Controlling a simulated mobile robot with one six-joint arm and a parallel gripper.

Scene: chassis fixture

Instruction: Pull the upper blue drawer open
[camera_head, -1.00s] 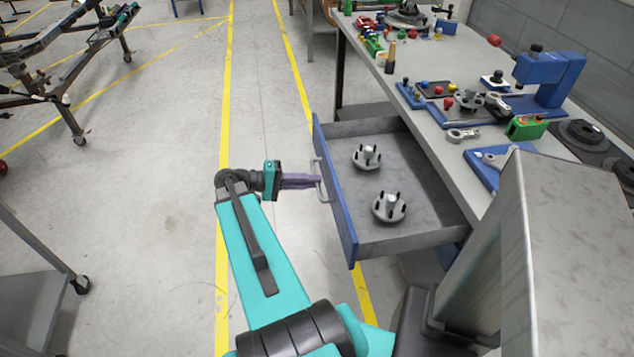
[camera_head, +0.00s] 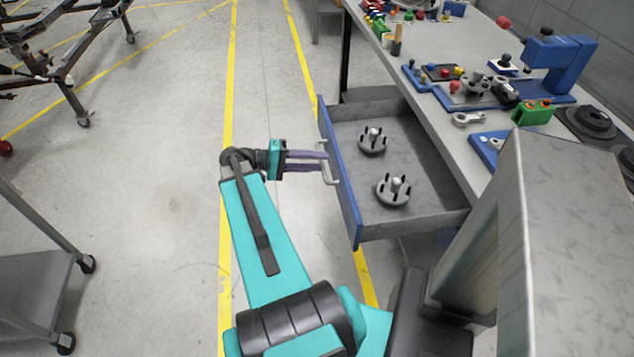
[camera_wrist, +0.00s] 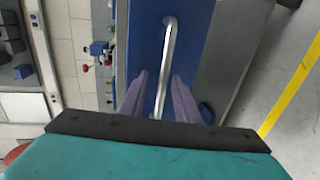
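The upper blue drawer (camera_head: 343,185) stands pulled well out from the workbench, its grey inside in full view. Its metal bar handle (camera_head: 329,170) is on the blue front; the handle also shows in the wrist view (camera_wrist: 168,55), where it runs up and down the picture. My gripper (camera_head: 322,160) is at the handle with its two purple fingers apart. In the wrist view my fingers (camera_wrist: 160,90) lie one on each side of the bar, with a visible gap to it on both sides.
Two grey flanged parts with pegs (camera_head: 372,141) (camera_head: 393,190) lie in the drawer. The workbench top (camera_head: 440,55) holds several tools and fixtures. A grey cart (camera_head: 35,290) stands at the lower left.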

